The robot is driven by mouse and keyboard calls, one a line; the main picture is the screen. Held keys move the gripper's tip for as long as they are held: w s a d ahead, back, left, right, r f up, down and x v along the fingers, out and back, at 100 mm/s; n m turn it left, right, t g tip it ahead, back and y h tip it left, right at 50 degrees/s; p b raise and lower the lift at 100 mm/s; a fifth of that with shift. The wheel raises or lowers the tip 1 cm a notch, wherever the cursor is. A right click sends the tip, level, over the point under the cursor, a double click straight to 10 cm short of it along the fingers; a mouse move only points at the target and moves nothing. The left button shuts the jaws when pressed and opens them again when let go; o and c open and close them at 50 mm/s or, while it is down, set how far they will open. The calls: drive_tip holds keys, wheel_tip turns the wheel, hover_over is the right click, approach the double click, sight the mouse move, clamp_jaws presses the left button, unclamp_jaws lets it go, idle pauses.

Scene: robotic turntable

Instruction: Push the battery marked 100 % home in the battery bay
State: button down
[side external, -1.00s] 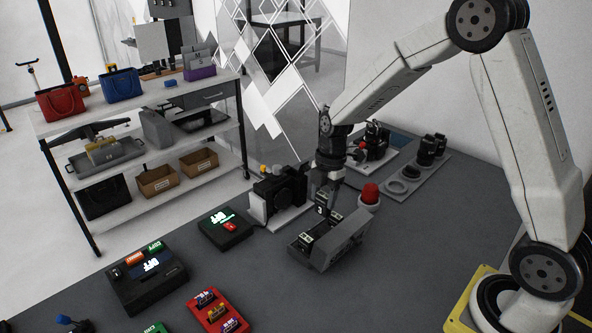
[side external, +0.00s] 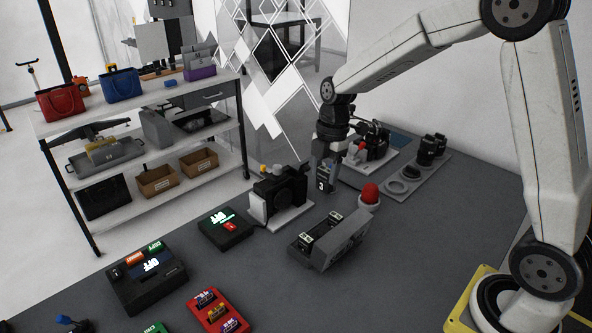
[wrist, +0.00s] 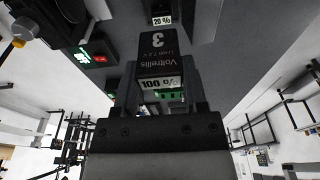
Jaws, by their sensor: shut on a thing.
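The black battery marked 3 and 100 % (wrist: 160,58) is in my gripper (side external: 324,163), between the two fingers. In the side external view the battery (side external: 321,186) hangs upright above the table, apart from the things around it. In the wrist view its 100 % label faces the camera. A black camera-like device (side external: 279,188) stands on a pale base just left of my gripper. I cannot make out the battery bay's opening in either view.
A grey holder (side external: 345,242) with dark batteries stands in front of my gripper. One battery, marked 20 % (wrist: 162,19), shows in the wrist view. A red dome button (side external: 370,192) is close on the right. A dark box with a green display (side external: 225,230) lies left.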

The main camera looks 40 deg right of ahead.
sight(322, 170)
wheel_tip(322, 170, up, 6)
drive_tip(key=shift+f, duration=0.25)
drive_tip(key=shift+w+r, duration=0.15)
drive_tip(key=shift+w, duration=0.05)
drive_tip(key=w+d, duration=0.3)
drive_tip(key=w, duration=0.5)
drive_tip(key=w+d, duration=0.3)
drive_tip(key=w, duration=0.5)
drive_tip(key=shift+w+d+f, duration=0.1)
drive_tip(key=shift+f, duration=1.2)
drive_tip(key=shift+w+d+f, duration=0.1)
drive_tip(key=shift+f, duration=1.2)
drive_tip(key=shift+f, duration=0.15)
drive_tip(key=shift+f, duration=2.75)
drive_tip(key=shift+f, duration=1.95)
